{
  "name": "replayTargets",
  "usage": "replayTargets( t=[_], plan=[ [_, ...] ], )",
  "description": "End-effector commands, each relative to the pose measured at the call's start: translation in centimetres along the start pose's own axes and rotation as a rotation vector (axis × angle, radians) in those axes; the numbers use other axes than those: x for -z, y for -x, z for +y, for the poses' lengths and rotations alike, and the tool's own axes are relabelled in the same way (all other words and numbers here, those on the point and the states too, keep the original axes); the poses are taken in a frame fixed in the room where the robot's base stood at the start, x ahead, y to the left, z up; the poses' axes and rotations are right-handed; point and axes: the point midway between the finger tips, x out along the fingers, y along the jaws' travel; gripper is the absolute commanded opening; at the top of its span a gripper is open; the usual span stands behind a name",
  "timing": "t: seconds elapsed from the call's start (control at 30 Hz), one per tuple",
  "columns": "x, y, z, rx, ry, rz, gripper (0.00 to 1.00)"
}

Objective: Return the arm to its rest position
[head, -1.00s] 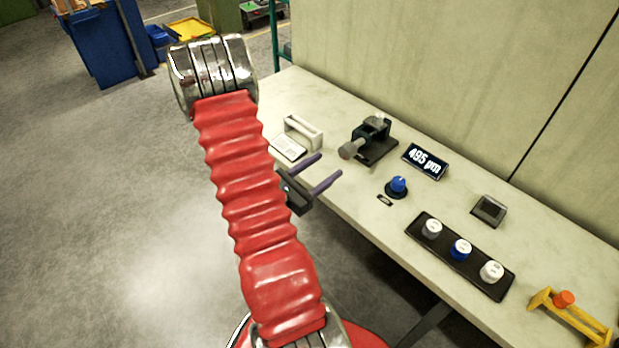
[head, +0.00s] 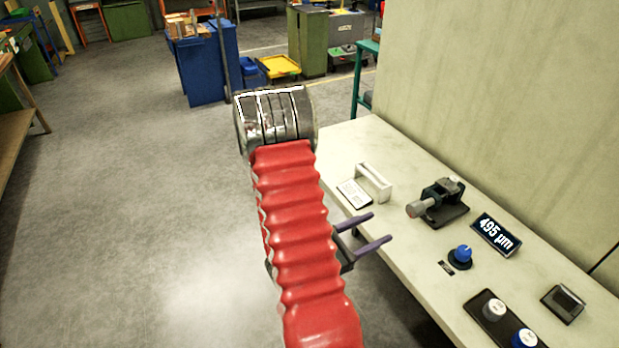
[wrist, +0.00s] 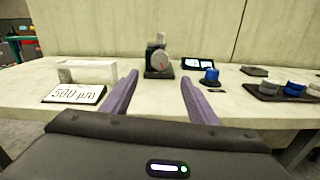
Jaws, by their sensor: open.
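My gripper (head: 374,233) shows in the head view beside my red ribbed arm, its two purple fingers apart with nothing between them. The fingers point toward the near edge of the pale bench (head: 345,140). In the wrist view my gripper (wrist: 158,95) is open and empty, facing the bench. A dial gauge on a black stand (wrist: 160,60) appears beyond and between the fingers. My arm hides part of the gripper body in the head view.
On the bench are a white bracket (head: 373,182), a card (head: 354,193) reading 500 µm in the wrist view, a display (head: 496,234) reading 495 µm, a blue knob (head: 462,254) and a black tray (head: 477,303) of capped pieces. Open floor (head: 140,200) lies left; a blue bin (head: 205,75) stands behind.

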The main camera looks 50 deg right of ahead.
Motion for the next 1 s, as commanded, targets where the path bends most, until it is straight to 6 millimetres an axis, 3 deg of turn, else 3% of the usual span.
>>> replayTargets(
  t=[0.37,0.47,0.67,0.8,1.0],
  plan=[
    [0.3,0.0,-0.1,0.004,0.007,0.014,0.54],
    [1.0,0.1,-1.4,0.053,0.014,0.04,0.54],
    [2.3,0.9,-6.2,0.253,0.008,0.111,0.54],
    [2.0,2.6,-8.8,0.405,-0.064,0.168,0.54],
    [1.4,6.2,-10.4,0.575,-0.208,0.266,0.54]
  ],
)
